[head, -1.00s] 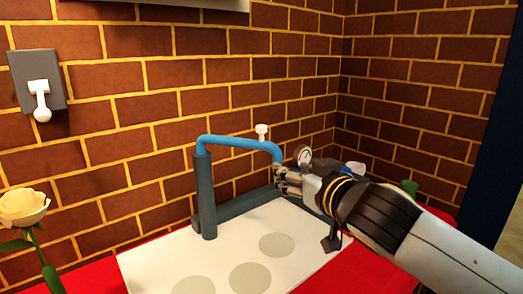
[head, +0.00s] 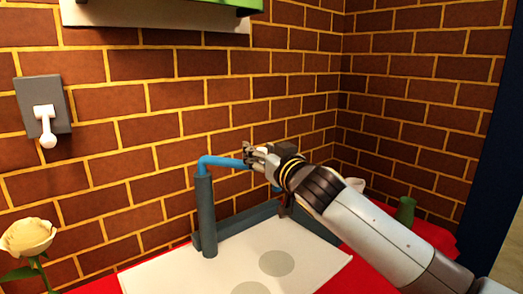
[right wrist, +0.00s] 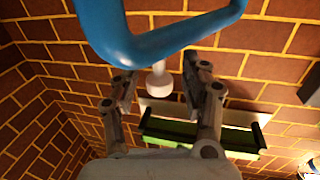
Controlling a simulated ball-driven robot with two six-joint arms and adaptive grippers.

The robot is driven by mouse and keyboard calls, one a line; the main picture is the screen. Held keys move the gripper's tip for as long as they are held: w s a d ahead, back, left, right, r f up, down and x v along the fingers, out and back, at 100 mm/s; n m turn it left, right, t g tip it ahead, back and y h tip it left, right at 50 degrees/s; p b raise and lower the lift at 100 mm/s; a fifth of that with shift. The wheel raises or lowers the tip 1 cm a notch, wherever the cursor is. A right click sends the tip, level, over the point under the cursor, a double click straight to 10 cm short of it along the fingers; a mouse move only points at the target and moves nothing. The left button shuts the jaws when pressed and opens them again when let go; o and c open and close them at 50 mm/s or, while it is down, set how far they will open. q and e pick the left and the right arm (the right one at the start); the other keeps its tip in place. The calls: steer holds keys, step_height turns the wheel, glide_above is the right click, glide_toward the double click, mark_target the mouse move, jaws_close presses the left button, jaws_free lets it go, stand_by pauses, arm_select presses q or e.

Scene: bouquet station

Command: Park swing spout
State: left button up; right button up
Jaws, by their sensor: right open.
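The swing spout is a blue pipe (head: 222,161) on an upright dark grey post (head: 206,215) at the back of the white board. It reaches right from the post, and my gripper hides much of its outer part. My right gripper (head: 251,155) is at the outer part of the spout in the head view. In the right wrist view the blue spout (right wrist: 150,42) crosses in front of the open fingers (right wrist: 163,76). I cannot tell whether they touch it. My left gripper is not in view.
A white knob (right wrist: 158,80) shows between the fingers in the right wrist view. A brick wall stands close behind. A grey wall plate with a white lever (head: 43,115) hangs at left, above a cream rose (head: 28,238). A green thing (head: 405,210) stands at right.

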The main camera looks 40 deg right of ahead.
steer(key=c, duration=0.9)
jaws_close()
steer(key=shift+w+a+f, duration=0.15)
steer(key=shift+w, duration=0.1)
